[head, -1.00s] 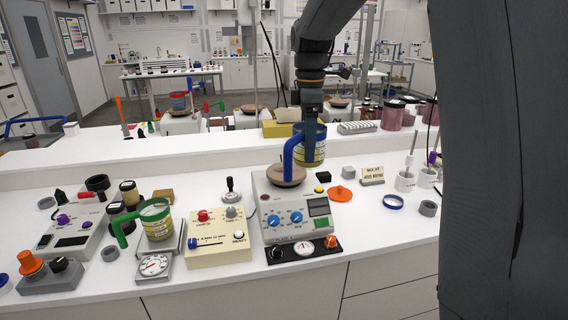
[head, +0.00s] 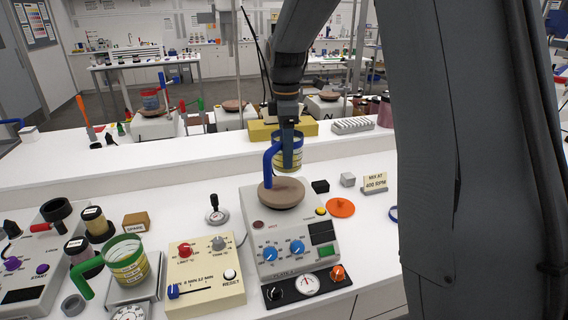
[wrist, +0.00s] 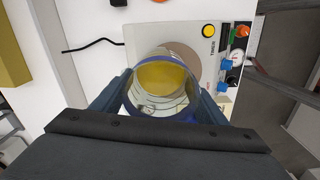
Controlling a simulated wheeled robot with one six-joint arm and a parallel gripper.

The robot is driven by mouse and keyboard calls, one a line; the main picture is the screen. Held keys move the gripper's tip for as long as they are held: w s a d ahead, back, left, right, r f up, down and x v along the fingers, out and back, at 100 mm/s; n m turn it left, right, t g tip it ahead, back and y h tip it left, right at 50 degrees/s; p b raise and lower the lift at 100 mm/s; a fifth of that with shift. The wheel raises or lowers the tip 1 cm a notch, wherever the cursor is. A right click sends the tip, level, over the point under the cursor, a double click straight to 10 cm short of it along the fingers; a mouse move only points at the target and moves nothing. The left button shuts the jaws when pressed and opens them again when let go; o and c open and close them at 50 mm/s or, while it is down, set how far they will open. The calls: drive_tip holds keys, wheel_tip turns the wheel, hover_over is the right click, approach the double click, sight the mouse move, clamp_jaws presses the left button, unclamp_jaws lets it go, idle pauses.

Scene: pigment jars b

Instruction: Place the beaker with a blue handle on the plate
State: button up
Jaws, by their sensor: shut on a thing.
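The beaker with a blue handle (head: 282,163) is clear, with yellow contents and a blue rim. My gripper (head: 290,158) is shut on it and holds it upright. In the head view it appears above and behind the plate (head: 287,194), a round brown disc on top of a grey device. In the wrist view the beaker (wrist: 160,82) sits between the two fingers of my gripper (wrist: 160,98) and covers part of the plate (wrist: 186,56). The beaker's base and its gap to the plate are hard to see.
A green-handled beaker (head: 127,262) stands on a scale at the left. A cream control box (head: 205,275) is beside the grey device (head: 290,240). An orange disc (head: 340,207) and black block (head: 320,186) lie right of the plate. A raised shelf (head: 200,157) runs behind.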

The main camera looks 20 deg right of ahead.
drive_tip(key=shift+f+p, duration=0.75)
drive_tip(key=shift+f, duration=1.6)
drive_tip(key=shift+f, duration=0.1)
drive_tip(key=o, duration=1.3)
drive_tip(key=shift+c, duration=0.2)
wheel_tip(320, 180, up, 12)
drive_tip(key=b, duration=0.4)
drive_tip(key=shift+b, duration=0.3)
